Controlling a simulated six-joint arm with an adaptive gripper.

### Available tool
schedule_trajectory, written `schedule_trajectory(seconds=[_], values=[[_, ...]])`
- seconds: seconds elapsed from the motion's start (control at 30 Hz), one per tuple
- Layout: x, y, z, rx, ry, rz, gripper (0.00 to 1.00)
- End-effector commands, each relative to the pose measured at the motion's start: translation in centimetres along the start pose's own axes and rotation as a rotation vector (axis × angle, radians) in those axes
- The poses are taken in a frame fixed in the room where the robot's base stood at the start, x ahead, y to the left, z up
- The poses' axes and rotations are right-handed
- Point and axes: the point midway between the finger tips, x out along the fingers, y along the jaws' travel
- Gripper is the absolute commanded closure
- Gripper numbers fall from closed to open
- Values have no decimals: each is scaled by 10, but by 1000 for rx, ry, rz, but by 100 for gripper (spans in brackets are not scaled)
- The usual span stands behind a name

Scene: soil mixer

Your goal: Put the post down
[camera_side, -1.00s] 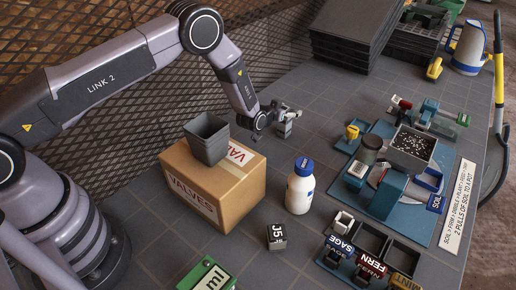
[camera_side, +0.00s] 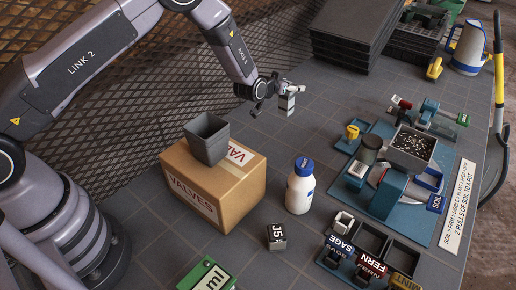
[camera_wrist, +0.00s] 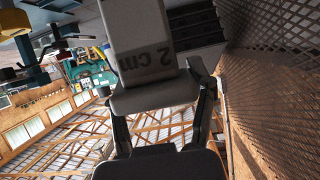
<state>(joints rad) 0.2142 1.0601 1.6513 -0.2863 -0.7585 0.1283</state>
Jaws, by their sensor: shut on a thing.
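My gripper (camera_side: 284,90) is over the back middle of the bench, near the mesh screen. It is shut on the post (camera_side: 287,104), a small light grey block that hangs below the fingers in the side view. In the wrist view the post (camera_wrist: 145,45) fills the upper middle between my gripper's fingers (camera_wrist: 160,100), with "2 cm" printed on it. The gap between the post's lower end and the bench is hard to judge.
A cardboard box (camera_side: 205,195) bearing a grey pot (camera_side: 206,140) stands front left of the post. A white bottle (camera_side: 300,187) stands in front. The soil mixer (camera_side: 410,150) is to the right, and stacked dark trays (camera_side: 350,35) are behind. Bare bench surrounds the post.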

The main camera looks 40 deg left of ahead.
Motion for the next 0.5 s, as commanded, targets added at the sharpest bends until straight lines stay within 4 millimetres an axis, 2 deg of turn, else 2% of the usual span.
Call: schedule_trajectory(seconds=[0.2, 0.37, 0.5], values=[[-9, 17, -18, 57, -1, 134, 83], [-22, 45, -20, 141, -7, 335, 83], [-43, 72, -13, 226, -12, 536, 83]])
